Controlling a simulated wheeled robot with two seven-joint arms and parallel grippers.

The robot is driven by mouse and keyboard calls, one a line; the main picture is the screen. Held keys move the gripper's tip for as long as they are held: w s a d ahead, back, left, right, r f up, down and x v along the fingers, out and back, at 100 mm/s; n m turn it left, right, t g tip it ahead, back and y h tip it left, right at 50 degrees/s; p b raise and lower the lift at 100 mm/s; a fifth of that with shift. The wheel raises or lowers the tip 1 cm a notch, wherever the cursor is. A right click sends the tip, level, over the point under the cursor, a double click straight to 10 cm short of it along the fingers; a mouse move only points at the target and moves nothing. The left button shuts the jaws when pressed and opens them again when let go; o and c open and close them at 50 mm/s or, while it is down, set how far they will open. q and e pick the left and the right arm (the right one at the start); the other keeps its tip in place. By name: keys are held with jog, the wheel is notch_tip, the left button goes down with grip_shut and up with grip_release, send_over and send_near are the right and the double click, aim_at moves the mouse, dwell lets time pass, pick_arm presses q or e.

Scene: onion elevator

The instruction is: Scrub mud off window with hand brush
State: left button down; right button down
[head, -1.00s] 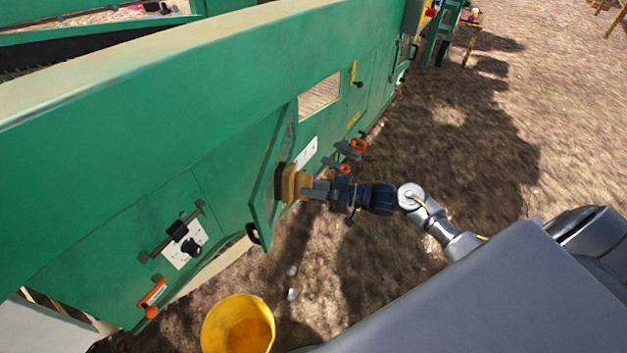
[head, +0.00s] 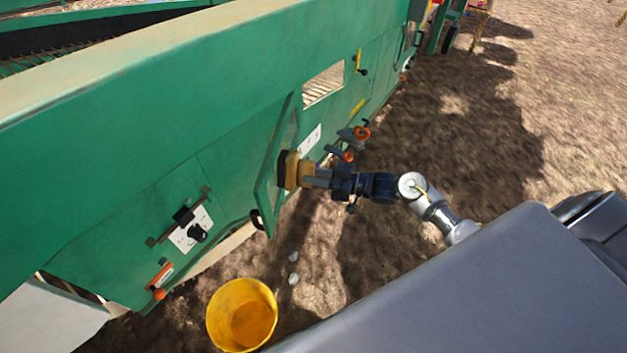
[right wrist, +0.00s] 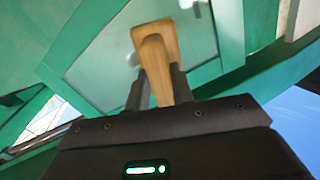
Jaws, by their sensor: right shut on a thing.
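The window is a pane (head: 287,135) in a green hatch door that stands out from the green machine's side. The hand brush (head: 296,170) has a wooden body and dark bristles, which face the pane and appear to be against it. My right gripper (head: 312,178) is shut on the brush. In the right wrist view the wooden handle (right wrist: 156,72) sits between the fingers, with the pale pane (right wrist: 100,68) behind it. Mud on the pane cannot be made out clearly. My left gripper is not in view.
A yellow bucket (head: 242,315) stands on the ground below the door. Small pale lumps (head: 293,268) lie near it. Orange-and-grey valve fittings (head: 354,137) stick out beside my right gripper. The brown ground to the right (head: 480,130) is open.

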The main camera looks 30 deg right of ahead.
jog(key=shift+w+d+b, duration=0.35)
jog(key=shift+w+d, duration=0.35)
jog(key=shift+w, duration=0.15)
jog(key=shift+w+d, duration=0.1)
jog(key=w+d+b, duration=0.7)
jog(key=w+b, duration=0.1)
jog(key=shift+w, duration=0.25)
dwell(0.5)
jog(key=shift+w, duration=0.1)
